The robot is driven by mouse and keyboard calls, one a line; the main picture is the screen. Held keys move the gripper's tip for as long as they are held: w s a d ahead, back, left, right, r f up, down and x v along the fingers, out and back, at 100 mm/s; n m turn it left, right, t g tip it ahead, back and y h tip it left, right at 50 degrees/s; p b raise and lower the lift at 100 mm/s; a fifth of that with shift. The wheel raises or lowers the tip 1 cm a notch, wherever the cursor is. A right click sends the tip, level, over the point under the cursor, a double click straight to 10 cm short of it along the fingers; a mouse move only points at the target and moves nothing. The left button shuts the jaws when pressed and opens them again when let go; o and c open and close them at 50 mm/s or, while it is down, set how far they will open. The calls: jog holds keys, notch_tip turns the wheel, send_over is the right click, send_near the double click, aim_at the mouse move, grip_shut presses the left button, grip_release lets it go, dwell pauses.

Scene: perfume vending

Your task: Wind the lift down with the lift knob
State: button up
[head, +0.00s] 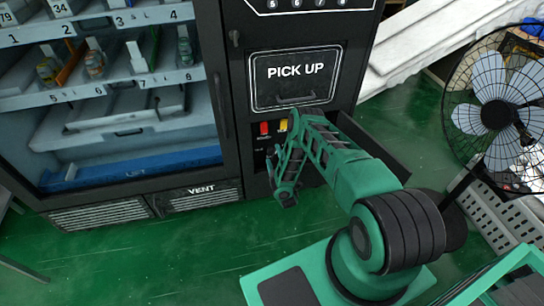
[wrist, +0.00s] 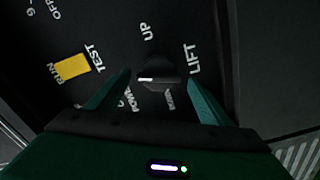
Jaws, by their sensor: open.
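The lift knob (wrist: 158,74) is a small dark knob on a black panel in the wrist view, with a pale mark pointing left. The white word LIFT is to its right and UP is above it. My gripper (wrist: 160,76) is open, with one green finger on each side of the knob and a gap between each finger and it. I cannot tell how deep the fingertips reach. In the head view my gripper (head: 284,178) is in front of the lower machine panel, and the knob is hidden behind my arm.
A yellow switch (wrist: 72,67) with TEST and RUN labels is left of the knob. In the head view a red switch (head: 264,128) sits above my gripper, below the PICK UP door (head: 296,80). A fan (head: 497,112) stands at right. Green floor in front is clear.

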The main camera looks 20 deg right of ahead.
jog(key=s+a, duration=0.2)
jog(key=s, duration=0.6)
jog(key=shift+s, duration=0.3)
jog(key=shift+f, duration=0.1)
